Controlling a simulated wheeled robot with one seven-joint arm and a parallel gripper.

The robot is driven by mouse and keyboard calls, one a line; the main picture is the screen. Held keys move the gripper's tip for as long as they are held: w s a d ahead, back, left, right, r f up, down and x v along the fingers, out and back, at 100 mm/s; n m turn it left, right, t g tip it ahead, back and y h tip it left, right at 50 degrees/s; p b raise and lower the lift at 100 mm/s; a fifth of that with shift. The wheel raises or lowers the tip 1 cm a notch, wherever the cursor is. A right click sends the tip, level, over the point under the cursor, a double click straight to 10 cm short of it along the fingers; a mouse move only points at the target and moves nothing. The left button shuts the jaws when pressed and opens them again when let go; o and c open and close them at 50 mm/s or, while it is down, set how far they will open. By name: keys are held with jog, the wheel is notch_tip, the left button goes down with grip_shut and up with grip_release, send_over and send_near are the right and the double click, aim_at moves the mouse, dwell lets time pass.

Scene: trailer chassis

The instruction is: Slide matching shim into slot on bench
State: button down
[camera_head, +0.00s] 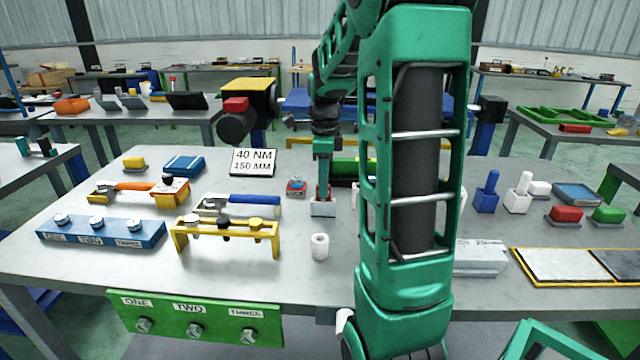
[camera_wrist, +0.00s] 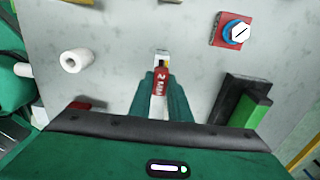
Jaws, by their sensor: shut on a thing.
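My gripper (camera_head: 323,188) points down over the bench (camera_head: 190,262) and is shut on a red shim (camera_wrist: 159,85). In the wrist view the shim sits between the two green fingertips, with a pale label that I cannot read surely. A small pale grey block (camera_head: 323,208) stands directly under the gripper, and the shim's lower end is at its top. I cannot tell whether the shim is inside a slot there. In the wrist view the block (camera_wrist: 162,56) is partly hidden by shim and fingers.
A white cylinder (camera_head: 320,246) stands in front of the block. A red piece with a blue knob (camera_head: 296,187) is close on its left. A yellow rack (camera_head: 225,229) and a sign (camera_head: 253,162) stand farther left. Blue (camera_head: 487,200) and white (camera_head: 518,201) holders stand right. My arm hides the middle.

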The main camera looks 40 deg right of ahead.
jog(key=shift+f, duration=0.7)
jog(key=c, duration=1)
grip_release()
jog(key=shift+r, duration=0.1)
jog(key=shift+r, duration=3.4)
jog(key=s+a+f+n, duration=0.2)
jog(key=s+a+n, duration=0.2)
jog(key=s+n, duration=0.3)
jog(key=s+a+f+n, duration=0.2)
jog(key=s+a+n, duration=0.3)
jog(key=s+n, duration=0.2)
jog(key=s+a+f+n, duration=0.2)
jog(key=s+a+n, duration=0.2)
jog(key=s+n, duration=0.3)
jog(key=shift+s+a+f, duration=0.2)
jog(key=shift+s+a, duration=0.05)
jog(key=shift+s, duration=0.4)
